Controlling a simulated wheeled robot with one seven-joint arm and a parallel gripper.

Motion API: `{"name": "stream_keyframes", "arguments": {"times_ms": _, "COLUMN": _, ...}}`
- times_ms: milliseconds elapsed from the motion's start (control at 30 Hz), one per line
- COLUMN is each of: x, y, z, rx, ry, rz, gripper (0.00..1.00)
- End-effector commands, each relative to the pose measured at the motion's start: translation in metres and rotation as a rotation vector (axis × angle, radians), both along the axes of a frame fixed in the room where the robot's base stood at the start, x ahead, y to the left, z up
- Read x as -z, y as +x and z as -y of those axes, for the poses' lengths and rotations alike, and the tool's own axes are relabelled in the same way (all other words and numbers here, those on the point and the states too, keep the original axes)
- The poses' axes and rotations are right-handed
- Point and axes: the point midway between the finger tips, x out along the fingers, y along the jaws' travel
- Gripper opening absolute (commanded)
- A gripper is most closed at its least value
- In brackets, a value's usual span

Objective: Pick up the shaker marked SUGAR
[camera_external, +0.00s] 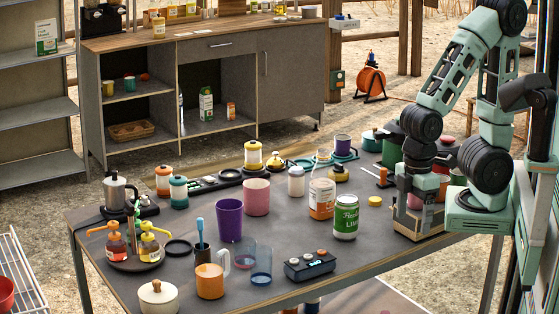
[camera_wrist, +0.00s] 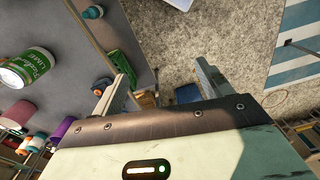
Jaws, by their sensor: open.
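Several small lidded shakers stand on the dark table (camera_external: 330,270): an orange-lidded one (camera_external: 163,180), a teal-lidded one (camera_external: 178,190), a yellow-lidded one (camera_external: 253,155) and a white one (camera_external: 296,181). Their markings are too small to read, so I cannot tell which says SUGAR. My gripper (camera_external: 418,232) is at the table's right side, well to the right of these shakers. In the wrist view my gripper (camera_wrist: 163,80) has its two fingers wide apart with nothing held between them.
A purple cup (camera_external: 229,220), a pink cup (camera_external: 256,197) and an orange mug (camera_external: 210,281) stand farther left. A black box with knobs (camera_external: 309,265) lies near the front edge.

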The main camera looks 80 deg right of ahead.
Motion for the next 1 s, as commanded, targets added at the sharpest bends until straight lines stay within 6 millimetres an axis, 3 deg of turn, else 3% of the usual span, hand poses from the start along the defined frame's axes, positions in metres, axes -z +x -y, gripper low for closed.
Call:
{"name": "stream_keyframes", "arguments": {"times_ms": 267, "x": 0.000, "y": 0.000, "z": 0.000, "rx": 0.000, "ry": 0.000, "rz": 0.000, "gripper": 0.78}}
{"name": "stream_keyframes", "arguments": {"times_ms": 333, "x": 0.000, "y": 0.000, "z": 0.000, "rx": 0.000, "ry": 0.000, "rz": 0.000, "gripper": 0.68}}
{"name": "stream_keyframes", "arguments": {"times_ms": 667, "x": -0.003, "y": 0.000, "z": 0.000, "rx": 0.001, "ry": 0.001, "rz": 0.001, "gripper": 0.68}}
{"name": "stream_keyframes", "arguments": {"times_ms": 1000, "x": -0.052, "y": 0.001, "z": 0.000, "rx": 0.020, "ry": 0.007, "rz": -0.012, "gripper": 0.68}}
